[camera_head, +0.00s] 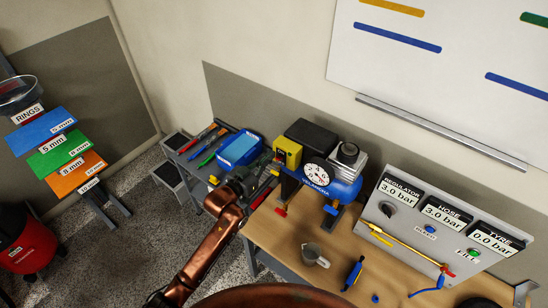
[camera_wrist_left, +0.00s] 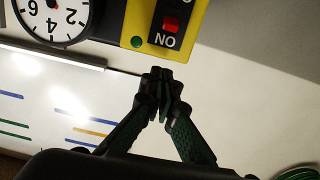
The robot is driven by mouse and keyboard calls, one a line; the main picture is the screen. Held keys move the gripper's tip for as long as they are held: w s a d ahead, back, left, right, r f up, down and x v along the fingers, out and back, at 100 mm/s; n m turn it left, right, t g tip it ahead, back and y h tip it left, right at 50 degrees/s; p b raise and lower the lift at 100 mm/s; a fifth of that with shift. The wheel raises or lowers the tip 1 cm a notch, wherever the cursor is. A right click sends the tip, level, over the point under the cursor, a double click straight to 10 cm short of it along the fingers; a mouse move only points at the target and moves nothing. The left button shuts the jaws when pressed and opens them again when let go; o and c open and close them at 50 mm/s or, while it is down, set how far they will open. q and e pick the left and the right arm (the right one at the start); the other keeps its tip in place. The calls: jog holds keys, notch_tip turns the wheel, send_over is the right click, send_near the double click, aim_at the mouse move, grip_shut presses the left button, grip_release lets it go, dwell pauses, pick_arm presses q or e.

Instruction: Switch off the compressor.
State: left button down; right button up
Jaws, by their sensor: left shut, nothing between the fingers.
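The compressor (camera_head: 341,186) stands at the back of the wooden bench, with a blue tank, a black motor cover and a round white gauge (camera_head: 317,174). Its yellow switch box (camera_head: 287,152) is at the left end. In the left wrist view the box (camera_wrist_left: 196,25) appears upside down, with a red switch (camera_wrist_left: 171,24), an ON label (camera_wrist_left: 165,40) and a green lamp (camera_wrist_left: 137,41). My left gripper (camera_wrist_left: 163,78) is shut and empty, its tips apart from the switch in that picture. In the head view the gripper (camera_head: 267,170) is just left of and below the box. My right gripper is not in view.
A control panel (camera_head: 405,215) with three pressure readouts stands right of the compressor. A blue box (camera_head: 240,149) and hand tools are left. Wall is close behind.

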aim_at(281, 150)
pick_arm(q)
jog(key=p+x, duration=0.1)
jog(key=x, duration=0.3)
jog(key=shift+w+d+f, duration=0.2)
jog(key=shift+w, duration=0.15)
jog(key=shift+s+a+f+p, duration=0.1)
jog(key=shift+s+f+p, duration=0.1)
jog(key=shift+f, duration=0.35)
jog(key=shift+s+a+f+p, duration=0.15)
jog(key=shift+s+f, duration=0.05)
jog(key=shift+f, duration=0.35)
jog(key=shift+s+a+f, duration=0.2)
jog(key=shift+s+f, duration=0.1)
jog(key=shift+f, duration=0.15)
jog(key=shift+w+f, duration=0.1)
jog(key=shift+f, duration=0.05)
jog(key=shift+d, duration=0.1)
